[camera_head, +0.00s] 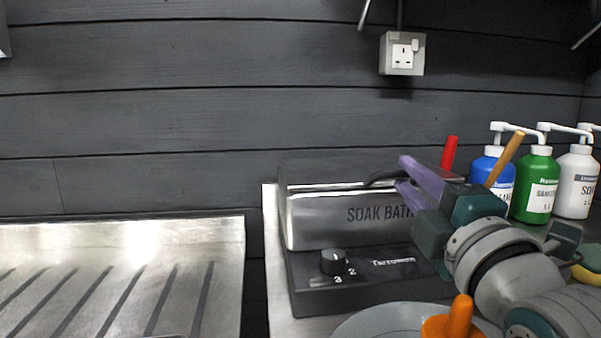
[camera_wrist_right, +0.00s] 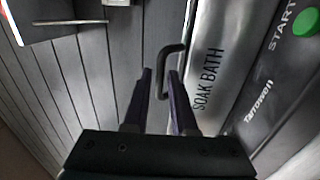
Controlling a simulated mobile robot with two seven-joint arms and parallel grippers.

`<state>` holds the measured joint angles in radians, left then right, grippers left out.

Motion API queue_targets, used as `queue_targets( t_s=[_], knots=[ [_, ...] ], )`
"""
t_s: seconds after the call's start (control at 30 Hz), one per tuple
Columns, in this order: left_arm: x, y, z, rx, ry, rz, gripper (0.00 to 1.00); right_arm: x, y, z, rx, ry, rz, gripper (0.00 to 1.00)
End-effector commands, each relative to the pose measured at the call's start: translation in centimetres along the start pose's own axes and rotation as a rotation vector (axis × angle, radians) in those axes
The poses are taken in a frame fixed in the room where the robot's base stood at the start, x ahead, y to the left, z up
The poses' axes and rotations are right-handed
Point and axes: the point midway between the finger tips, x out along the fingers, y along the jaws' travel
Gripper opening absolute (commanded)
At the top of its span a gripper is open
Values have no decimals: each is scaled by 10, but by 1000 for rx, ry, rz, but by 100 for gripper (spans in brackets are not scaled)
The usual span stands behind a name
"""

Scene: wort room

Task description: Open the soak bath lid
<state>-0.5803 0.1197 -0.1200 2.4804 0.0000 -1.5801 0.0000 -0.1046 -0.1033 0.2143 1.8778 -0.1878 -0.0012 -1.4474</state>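The soak bath (camera_head: 345,220) is a steel box lettered "SOAK BATH" on a dark base with a dial, right of centre in the head view. Its closed lid (camera_head: 325,187) lies along the top, with a black bar handle (camera_head: 380,178). The handle (camera_wrist_right: 161,70) also shows in the right wrist view. My right gripper (camera_head: 402,178), with purple fingers, reaches in from the right to the handle. In the wrist view its fingers (camera_wrist_right: 165,80) stand apart, with the handle between their tips; contact cannot be told. My left gripper is out of view.
Blue, green (camera_head: 537,186) and white (camera_head: 576,182) pump bottles stand at the right. A grey round dish (camera_head: 365,322) and an orange-handled tool (camera_head: 459,316) are in front of the bath. A ribbed steel drainer (camera_head: 120,285) at the left is clear. A socket (camera_head: 402,55) is on the wall.

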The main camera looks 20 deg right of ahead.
Motion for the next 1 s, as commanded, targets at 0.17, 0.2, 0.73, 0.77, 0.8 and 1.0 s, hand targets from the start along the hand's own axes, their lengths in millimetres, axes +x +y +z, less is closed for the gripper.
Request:
queue_targets(
  t_s=[0.17, 0.2, 0.73, 0.77, 0.8, 1.0],
  knots=[
    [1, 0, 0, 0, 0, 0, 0, 20, 0, 0, 1, 0, 1, 25],
    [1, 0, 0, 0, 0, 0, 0, 22, 0, 0, 1, 0, 1, 25],
    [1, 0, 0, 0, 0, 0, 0, 24, -1, 0, 1, 0, -2, 0],
    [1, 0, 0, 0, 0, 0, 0, 24, -1, 0, 1, 0, -2, 0],
    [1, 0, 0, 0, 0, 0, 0, 24, -1, 0, 1, 0, -1, 0],
    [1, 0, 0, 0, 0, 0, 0, 24, -1, 0, 1, 1, -1, 0]
  ],
)
